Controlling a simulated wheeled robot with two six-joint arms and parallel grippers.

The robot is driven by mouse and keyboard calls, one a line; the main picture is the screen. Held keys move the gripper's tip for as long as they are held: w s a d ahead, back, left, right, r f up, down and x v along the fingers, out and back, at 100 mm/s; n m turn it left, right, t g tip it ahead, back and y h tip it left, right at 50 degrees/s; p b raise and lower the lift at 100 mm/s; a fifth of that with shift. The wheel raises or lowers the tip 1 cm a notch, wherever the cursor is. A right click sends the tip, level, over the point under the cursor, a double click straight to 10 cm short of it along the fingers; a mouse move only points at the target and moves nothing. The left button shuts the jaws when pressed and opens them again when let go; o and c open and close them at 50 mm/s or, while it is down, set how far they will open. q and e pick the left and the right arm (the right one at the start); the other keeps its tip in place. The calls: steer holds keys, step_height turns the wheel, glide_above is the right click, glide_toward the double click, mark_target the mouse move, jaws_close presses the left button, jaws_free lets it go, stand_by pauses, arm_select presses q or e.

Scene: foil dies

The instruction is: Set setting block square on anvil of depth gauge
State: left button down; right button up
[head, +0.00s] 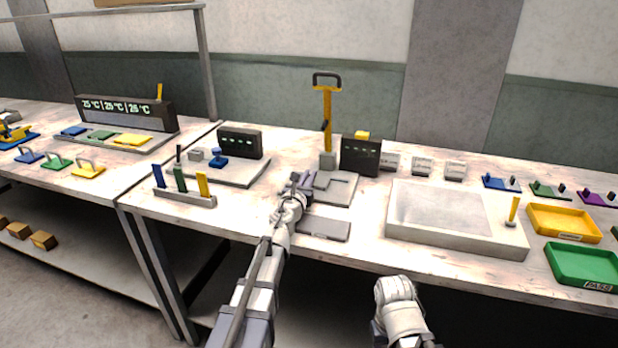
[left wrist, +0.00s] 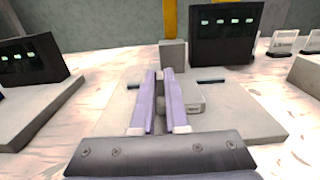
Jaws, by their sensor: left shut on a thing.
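The depth gauge (head: 327,112) has a yellow column with a black handle on top and a grey base plate (head: 343,190). A grey block (head: 327,159) stands at the column's foot; it also shows in the left wrist view (left wrist: 173,54). My left gripper (head: 303,180) is over the base plate's left part, its fingers (left wrist: 161,74) close together on a small grey piece, which I take for the setting block. A pale grey block (left wrist: 194,97) shows just right of the fingers; whether it is part of the held piece I cannot tell.
A dark display box (head: 360,156) stands right of the column. A grey pad (head: 323,228) lies in front of the base. A wide grey tray (head: 400,226) is to the right, a station with coloured posts (head: 180,180) to the left.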

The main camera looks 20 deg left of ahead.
arm_select(q)
steer(key=c, duration=0.9)
jaws_free()
steer(key=shift+r, duration=0.1)
steer(key=shift+r+p, duration=0.5)
steer(key=shift+p, duration=0.1)
steer(key=shift+s+r, duration=0.15)
steer(key=shift+s, duration=0.1)
steer(key=s, duration=1.1)
steer(key=shift+s+a, duration=0.2)
steer(key=shift+s, duration=0.15)
